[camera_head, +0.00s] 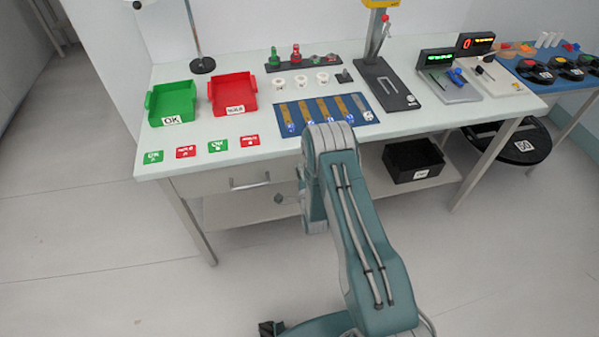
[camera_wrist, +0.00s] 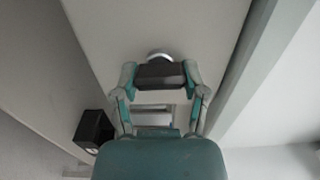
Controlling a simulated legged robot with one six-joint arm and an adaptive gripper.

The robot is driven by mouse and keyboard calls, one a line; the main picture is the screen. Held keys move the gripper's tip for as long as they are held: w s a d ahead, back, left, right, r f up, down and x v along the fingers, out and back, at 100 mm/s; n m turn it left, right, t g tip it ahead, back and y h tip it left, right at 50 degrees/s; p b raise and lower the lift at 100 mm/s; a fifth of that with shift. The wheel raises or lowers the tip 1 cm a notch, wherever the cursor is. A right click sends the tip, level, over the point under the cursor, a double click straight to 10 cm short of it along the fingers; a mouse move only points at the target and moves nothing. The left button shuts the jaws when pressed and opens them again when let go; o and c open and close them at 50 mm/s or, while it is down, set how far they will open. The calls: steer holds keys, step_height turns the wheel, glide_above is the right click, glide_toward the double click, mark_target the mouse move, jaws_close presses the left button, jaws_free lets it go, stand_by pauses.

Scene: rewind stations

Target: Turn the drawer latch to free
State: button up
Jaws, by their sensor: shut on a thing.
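The drawer (camera_head: 230,182) is set in the front of the white workbench and looks closed, with its bar handle (camera_head: 249,182) on the front. In the wrist view, the latch is a dark grip bar (camera_wrist: 160,75) in front of a round silver base (camera_wrist: 158,55) on a pale panel. The bar lies crosswise in that picture. My gripper (camera_wrist: 160,80) has a teal-and-grey finger at each end of the bar and is shut on it. In the head view my arm covers the latch and most of my gripper.
The workbench top (camera_head: 335,75) holds a green tray (camera_head: 172,103), a red tray (camera_head: 232,93) and a blue board (camera_head: 325,113). The floor in front is clear.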

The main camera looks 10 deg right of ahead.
steer(key=shift+d+f, duration=0.2)
stand_by(0.4)
steer(key=o, duration=1.2)
steer(key=shift+c, duration=0.2)
steer(key=shift+r, duration=0.1)
steer(key=shift+s+a, duration=0.1)
steer(key=shift+s, duration=0.15)
steer(key=s, duration=1.1)
steer(key=shift+s, duration=0.2)
